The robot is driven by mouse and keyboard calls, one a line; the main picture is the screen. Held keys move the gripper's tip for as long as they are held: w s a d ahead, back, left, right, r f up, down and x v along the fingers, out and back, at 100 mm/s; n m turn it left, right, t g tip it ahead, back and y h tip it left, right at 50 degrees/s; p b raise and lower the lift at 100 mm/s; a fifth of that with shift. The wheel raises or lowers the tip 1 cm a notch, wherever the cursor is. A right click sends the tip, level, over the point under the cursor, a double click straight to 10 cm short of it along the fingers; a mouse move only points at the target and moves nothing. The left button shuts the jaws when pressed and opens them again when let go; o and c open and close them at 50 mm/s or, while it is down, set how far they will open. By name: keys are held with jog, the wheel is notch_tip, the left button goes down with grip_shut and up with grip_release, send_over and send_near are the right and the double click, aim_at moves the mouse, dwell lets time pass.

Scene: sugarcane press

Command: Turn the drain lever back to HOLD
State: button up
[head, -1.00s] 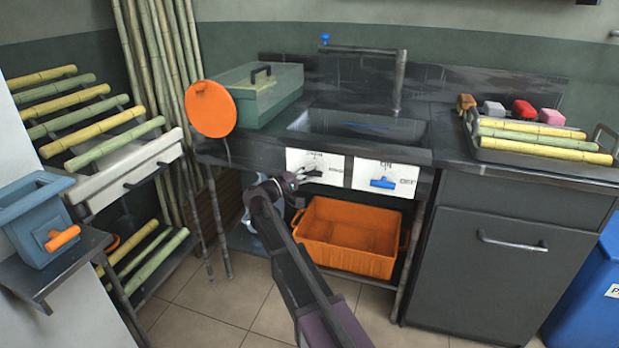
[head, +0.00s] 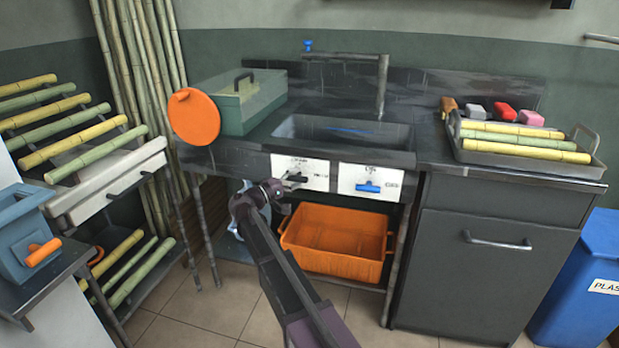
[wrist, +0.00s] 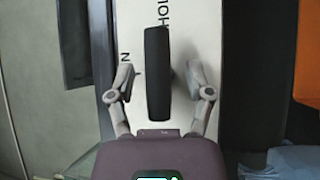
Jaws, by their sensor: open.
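The black drain lever (wrist: 158,73) is on a white plate (wrist: 199,35) in the wrist view. It lies lengthwise up the picture, its top end beside the partly hidden letters "HO"; an "N" shows on the left. My gripper (wrist: 160,82) is open, with one finger on each side of the lever and visible gaps between. In the head view the lever (head: 295,179) lies roughly level, pointing right, on the left white plate (head: 318,170) under the sink. My gripper (head: 275,188) is just left of and below it there; its fingertips are small.
A second plate with a blue lever (head: 368,187) is to the right. An orange crate (head: 335,262) stands below. An orange disc (head: 194,117) hangs at the counter's left. A blue bin (head: 583,275) stands far right. Floor in front is open.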

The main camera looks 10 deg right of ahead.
jog(key=shift+r+p, duration=0.1)
jog(key=shift+p, duration=0.2)
jog(key=shift+r+m+g+y+p, duration=0.2)
jog(key=shift+m+g+y+p, duration=0.3)
jog(key=shift+m+p, duration=0.65)
jog(key=m+y+p, duration=0.2)
jog(key=p, duration=0.2)
jog(key=shift+r+m+g+y, duration=0.1)
jog(key=shift+m+g+y, duration=0.15)
jog(key=shift+g+y, duration=0.05)
jog(key=shift+s+p, duration=0.1)
jog(key=shift+p, duration=0.35)
jog(key=p+v, duration=0.3)
jog(key=v, duration=1.1)
jog(key=s+d+r+m+g+y+p, duration=0.1)
jog(key=s+d+r+y+p, duration=0.3)
jog(key=s+d+p, duration=0.4)
jog(key=s+d+r+m+g+y+p, duration=0.1)
jog(key=s+d+r+g+y+p, duration=0.2)
jog(key=p, duration=1.1)
jog(key=shift+s+d+r+y+p, duration=0.4)
jog(key=shift+s+d+r+y, duration=1.2)
jog(key=shift+s+d, duration=2.15)
jog(key=shift+s+a+r+h, duration=0.3)
jog(key=shift+s+a+h, duration=0.1)
jog(key=shift+a+h, duration=0.1)
